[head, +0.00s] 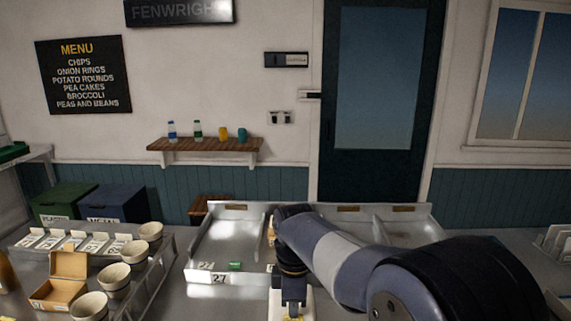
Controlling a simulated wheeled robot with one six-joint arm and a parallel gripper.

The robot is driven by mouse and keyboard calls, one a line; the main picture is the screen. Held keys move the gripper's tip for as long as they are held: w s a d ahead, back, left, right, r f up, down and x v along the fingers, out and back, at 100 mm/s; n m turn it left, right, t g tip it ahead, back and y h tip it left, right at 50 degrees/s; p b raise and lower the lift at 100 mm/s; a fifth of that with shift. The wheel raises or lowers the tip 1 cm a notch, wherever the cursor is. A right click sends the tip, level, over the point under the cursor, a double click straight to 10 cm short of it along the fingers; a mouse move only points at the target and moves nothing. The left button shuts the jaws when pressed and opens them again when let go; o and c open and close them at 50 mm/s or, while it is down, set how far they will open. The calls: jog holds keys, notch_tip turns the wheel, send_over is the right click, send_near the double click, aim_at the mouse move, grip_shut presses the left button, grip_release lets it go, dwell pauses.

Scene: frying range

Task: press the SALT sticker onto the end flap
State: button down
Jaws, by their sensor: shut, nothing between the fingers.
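My gripper (293,303) points down at the bottom centre of the head view. Its jaws are shut with nothing between them. A pale object (305,308) shows just behind and beside the fingertips, with a small yellow patch low down, and the frame's bottom edge cuts it off. I cannot tell whether it is the flap or carries the SALT sticker, or whether the fingers touch it. No lettering reading SALT is legible. An open brown carton (57,294) with its lid up stands at the lower left, well away from my gripper.
Several pale bowls (89,306) stand in a row beside the carton. A metal tray (222,277) labelled 27 holds a small green item (235,266). White numbered cards (73,242) stand at the left. My arm crosses the right foreground and hides part of the counter.

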jog(key=shift+f+b, duration=0.5)
jog(key=shift+f, duration=0.35)
dwell(0.3)
jog(key=shift+r, duration=0.1)
dwell(0.4)
notch_tip(320, 180, up, 8)
jog(key=p, duration=0.7)
jog(key=shift+f, duration=0.2)
notch_tip(320, 180, down, 8)
jog(key=b, duration=0.7)
jog(key=shift+r, duration=0.1)
jog(key=shift+r, duration=0.15)
